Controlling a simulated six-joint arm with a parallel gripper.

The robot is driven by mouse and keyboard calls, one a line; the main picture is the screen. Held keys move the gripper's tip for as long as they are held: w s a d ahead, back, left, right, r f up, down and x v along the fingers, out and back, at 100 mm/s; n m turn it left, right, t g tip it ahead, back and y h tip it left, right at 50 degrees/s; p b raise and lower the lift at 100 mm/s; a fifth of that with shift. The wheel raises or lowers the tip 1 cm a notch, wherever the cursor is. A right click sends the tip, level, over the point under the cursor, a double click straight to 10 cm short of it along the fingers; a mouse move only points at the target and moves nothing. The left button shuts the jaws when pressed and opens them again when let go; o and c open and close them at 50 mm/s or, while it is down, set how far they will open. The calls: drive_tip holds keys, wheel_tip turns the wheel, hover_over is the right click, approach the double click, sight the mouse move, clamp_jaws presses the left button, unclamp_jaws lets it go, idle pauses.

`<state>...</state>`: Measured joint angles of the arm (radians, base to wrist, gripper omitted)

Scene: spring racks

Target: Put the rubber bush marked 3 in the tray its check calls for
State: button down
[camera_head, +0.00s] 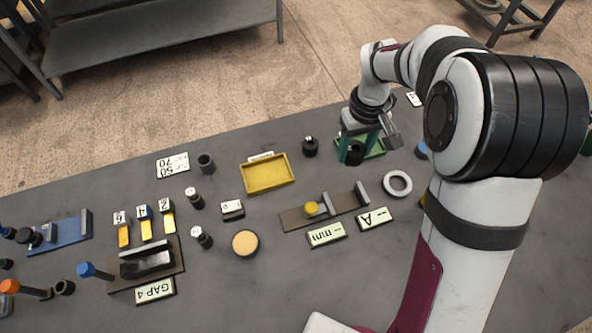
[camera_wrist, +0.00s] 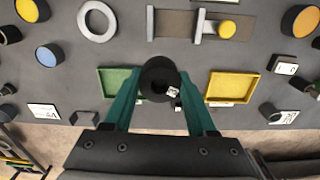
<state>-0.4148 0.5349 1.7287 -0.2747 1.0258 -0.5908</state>
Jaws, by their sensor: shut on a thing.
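My gripper (camera_head: 358,145) has its teal fingers shut on a black ring-shaped rubber bush (camera_wrist: 153,72). The bush carries a small white tag whose mark is too small to read. In the wrist view it sits between the fingertips, its centre hole facing the camera. In the head view the held bush (camera_head: 355,154) is at the near left edge of the green tray (camera_head: 377,152), which the gripper partly hides. I cannot tell how high it is above the table. The yellow tray (camera_head: 268,187) is empty, to the left; it also shows in the wrist view (camera_wrist: 232,73).
A black cylinder (camera_head: 310,147) stands between the trays. A brown slide fixture (camera_head: 294,219) with a yellow knob and label cards lie in front; a grey ring (camera_head: 397,183) lies to the right. The GAP 4 card (camera_head: 154,291), a gauge and several numbered blocks crowd the left.

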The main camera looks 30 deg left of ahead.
drive_tip(key=s+a+f+n, duration=0.1)
drive_tip(key=s+a+n, duration=0.35)
drive_tip(key=a, duration=0.45)
hover_over(267, 175)
wheel_tip(267, 175, down, 6)
drive_tip(key=shift+d+f, duration=0.1)
drive_tip(key=shift+f, duration=2.1)
drive_tip(key=shift+f, duration=0.1)
drive_tip(key=shift+c, duration=1)
unclamp_jaws()
